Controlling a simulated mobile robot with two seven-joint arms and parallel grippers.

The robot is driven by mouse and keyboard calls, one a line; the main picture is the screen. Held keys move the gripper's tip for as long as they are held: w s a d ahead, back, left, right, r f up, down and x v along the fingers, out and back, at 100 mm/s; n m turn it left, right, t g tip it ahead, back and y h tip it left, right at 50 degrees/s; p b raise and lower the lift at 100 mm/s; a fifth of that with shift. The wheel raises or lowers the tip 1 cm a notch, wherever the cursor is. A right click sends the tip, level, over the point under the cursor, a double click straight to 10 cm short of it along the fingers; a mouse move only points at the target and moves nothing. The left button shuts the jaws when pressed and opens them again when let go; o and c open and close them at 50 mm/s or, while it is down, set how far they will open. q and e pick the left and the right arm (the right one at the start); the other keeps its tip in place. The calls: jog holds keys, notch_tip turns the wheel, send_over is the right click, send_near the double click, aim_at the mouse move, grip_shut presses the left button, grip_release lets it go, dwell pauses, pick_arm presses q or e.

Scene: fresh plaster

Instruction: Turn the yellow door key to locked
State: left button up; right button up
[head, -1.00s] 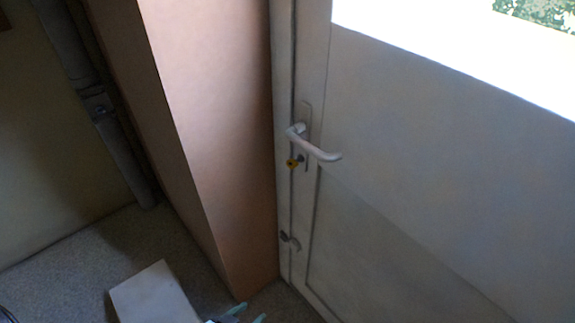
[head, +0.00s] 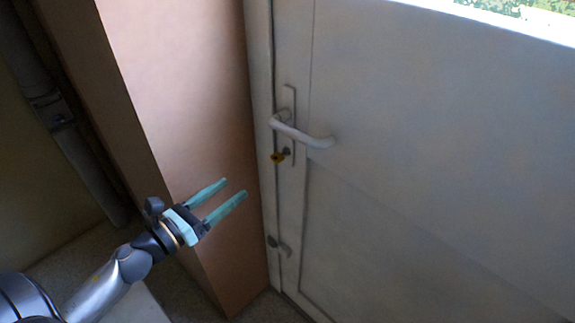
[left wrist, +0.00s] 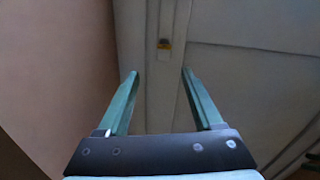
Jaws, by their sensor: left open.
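The yellow door key (head: 277,158) sits in the lock below the white door handle (head: 308,136), on the left edge of the white door (head: 400,150). In the left wrist view the key (left wrist: 164,43) shows small, ahead of the fingers and between them. My left gripper (head: 235,188) is open and empty. Its two teal fingers point toward the door, to the left of and a little below the key in the head view, apart from it. The left wrist view shows the open fingers (left wrist: 159,74) with a clear gap between them. My right gripper is not in view.
A brown-pink wall pillar (head: 180,100) stands left of the door, close behind my left gripper in the head view. A second small fitting (head: 280,246) is lower on the door edge. A pipe (head: 75,150) runs down the far left wall.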

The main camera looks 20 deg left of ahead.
aim_at(272, 160)
pick_arm(q)
jog(key=w+d+p, duration=0.1)
jog(key=w, duration=0.2)
jog(key=w+d+m+p, duration=0.1)
jog(key=w, duration=0.3)
jog(key=w+d+m+h+p, duration=0.1)
jog(key=w+d, duration=0.1)
jog(key=w, duration=0.1)
jog(key=shift+w+r, duration=0.4)
jog(key=shift+w+d+f, duration=0.1)
jog(key=shift+w+d, duration=0.25)
jog(key=shift+w, duration=0.3)
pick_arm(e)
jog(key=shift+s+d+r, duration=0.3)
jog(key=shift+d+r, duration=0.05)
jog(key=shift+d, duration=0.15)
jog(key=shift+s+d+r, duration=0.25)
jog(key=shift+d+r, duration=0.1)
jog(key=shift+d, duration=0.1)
pick_arm(q)
grip_shut()
